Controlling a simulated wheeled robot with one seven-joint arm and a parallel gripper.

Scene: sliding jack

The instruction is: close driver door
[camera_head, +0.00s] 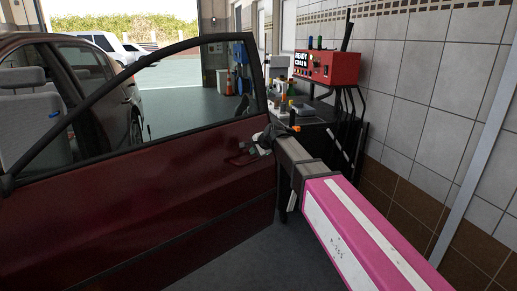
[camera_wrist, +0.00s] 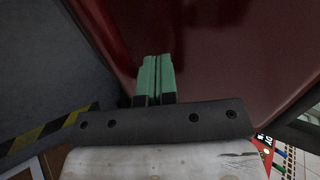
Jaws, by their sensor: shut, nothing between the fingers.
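The driver door (camera_head: 170,190) is dark red with a black window frame and stands swung open from the car in the head view. My gripper (camera_head: 262,140) is at the outer side of the door, near its handle at the free edge. In the wrist view the green fingers (camera_wrist: 155,76) are together with nothing between them. The door panel (camera_wrist: 220,60) lies in front of the fingertips there; I cannot tell whether they touch it. The handle is partly hidden by my gripper in the head view.
A red machine (camera_head: 328,67) with a display stands by the tiled wall on the right. A dark workbench (camera_head: 320,112) with bottles and tools is just behind my gripper. Yellow-black floor tape (camera_wrist: 45,132) shows in the wrist view. White cars are parked outside.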

